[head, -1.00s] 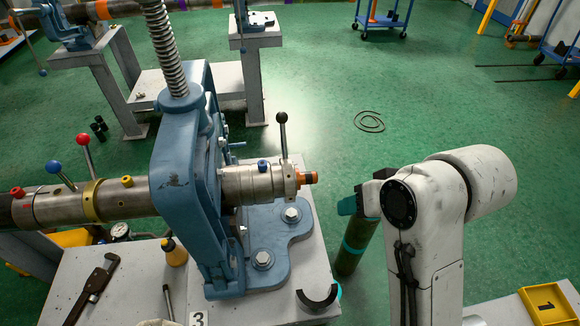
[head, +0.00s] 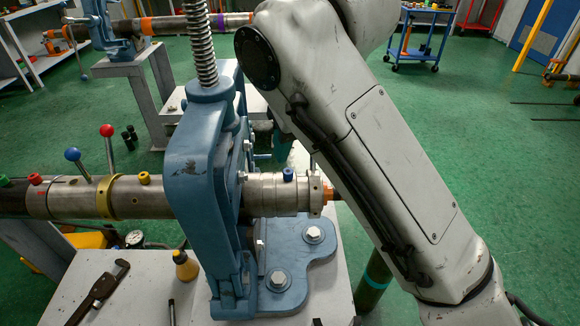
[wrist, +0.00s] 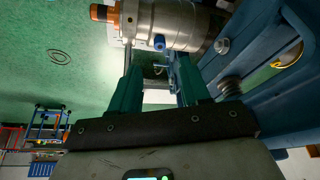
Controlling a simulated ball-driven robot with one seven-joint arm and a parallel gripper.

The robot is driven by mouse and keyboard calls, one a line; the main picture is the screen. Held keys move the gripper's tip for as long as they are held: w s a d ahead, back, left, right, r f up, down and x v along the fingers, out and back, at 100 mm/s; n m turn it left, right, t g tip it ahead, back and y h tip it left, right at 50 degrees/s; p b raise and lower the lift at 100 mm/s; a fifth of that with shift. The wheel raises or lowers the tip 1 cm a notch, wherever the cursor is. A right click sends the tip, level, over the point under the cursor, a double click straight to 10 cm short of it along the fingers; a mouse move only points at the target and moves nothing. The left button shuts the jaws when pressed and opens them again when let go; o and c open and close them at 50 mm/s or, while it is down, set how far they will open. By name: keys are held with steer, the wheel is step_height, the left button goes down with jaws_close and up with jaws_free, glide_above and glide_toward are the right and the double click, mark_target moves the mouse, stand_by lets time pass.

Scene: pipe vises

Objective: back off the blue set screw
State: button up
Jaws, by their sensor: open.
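The blue set screw (head: 289,174) stands on top of the steel collar (head: 262,193) at the right end of the pipe, just right of the blue vise frame (head: 190,170). It also shows in the wrist view (wrist: 159,42), on the collar's side, ahead of the gap between my fingertips. My gripper (wrist: 158,64) is open, with two teal fingers and nothing between them. The screw looks a little apart from the fingertips. In the head view my arm hides most of the gripper; only some teal (head: 281,147) shows behind the collar.
A red screw (head: 35,178) and a yellow screw (head: 143,178) sit farther left on the pipe. Blue-knobbed (head: 72,154) and red-knobbed (head: 107,131) levers rise there. An orange end piece (head: 328,195) is close to my arm. A wrench (head: 98,292) lies on the bench.

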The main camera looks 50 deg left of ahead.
mark_target(288, 171)
steer(key=x, duration=0.8)
steer(key=shift+r, duration=0.1)
jaws_close()
